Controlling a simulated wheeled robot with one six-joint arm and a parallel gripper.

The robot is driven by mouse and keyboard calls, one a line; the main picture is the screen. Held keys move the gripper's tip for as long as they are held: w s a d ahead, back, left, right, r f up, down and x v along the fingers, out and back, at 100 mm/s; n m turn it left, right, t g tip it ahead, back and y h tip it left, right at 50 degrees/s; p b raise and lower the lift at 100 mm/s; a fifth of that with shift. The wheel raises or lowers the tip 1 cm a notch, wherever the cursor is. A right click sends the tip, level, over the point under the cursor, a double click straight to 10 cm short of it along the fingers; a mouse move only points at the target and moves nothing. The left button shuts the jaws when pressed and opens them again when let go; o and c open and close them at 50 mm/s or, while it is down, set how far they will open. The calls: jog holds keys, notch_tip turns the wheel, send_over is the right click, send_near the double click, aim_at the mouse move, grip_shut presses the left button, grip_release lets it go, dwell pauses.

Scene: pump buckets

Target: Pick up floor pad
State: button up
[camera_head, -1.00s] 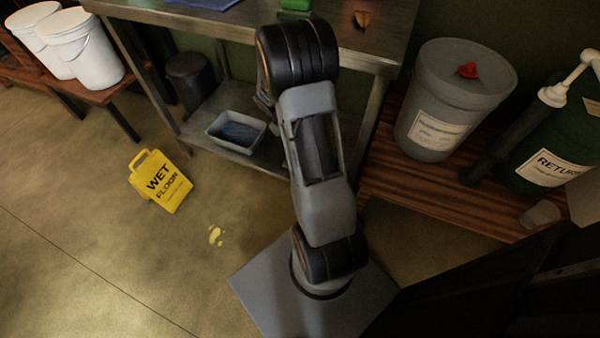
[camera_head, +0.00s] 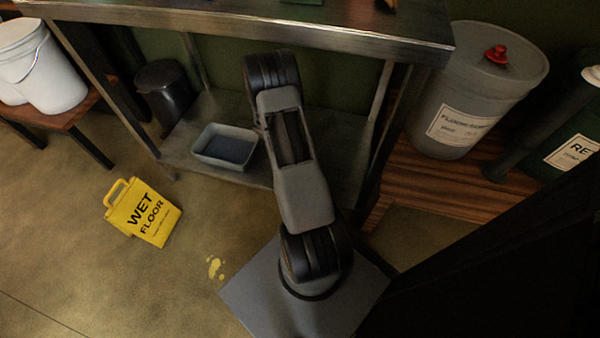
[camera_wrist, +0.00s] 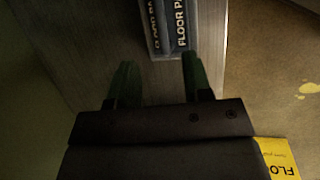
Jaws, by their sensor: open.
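Dark blue floor pads (camera_head: 228,150) lie in a shallow grey tray (camera_head: 216,163) on the lower shelf of the metal table. In the wrist view, two pads (camera_wrist: 181,28) stand side by side in the tray, with "FLOOR PAD" lettering on their edges. My gripper (camera_wrist: 158,76) is open and empty. Its two dark green fingers point toward the near end of the tray, apart from the pads in the picture. The far part of the tray is cut off by the frame. In the head view, my gripper is hidden behind my arm.
The metal table top (camera_head: 330,28) overhangs the shelf (camera_head: 180,155). A dark bin (camera_head: 163,95) stands left of the tray. A yellow wet floor sign (camera_head: 143,212) and a small yellow spill (camera_head: 215,267) are on the floor. A grey bucket (camera_head: 470,85) stands on the wooden bench at right.

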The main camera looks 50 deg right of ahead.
jog(key=b+x, duration=0.5)
jog(key=x, duration=0.6)
jog(key=shift+f, duration=0.1)
grip_shut()
dwell(0.3)
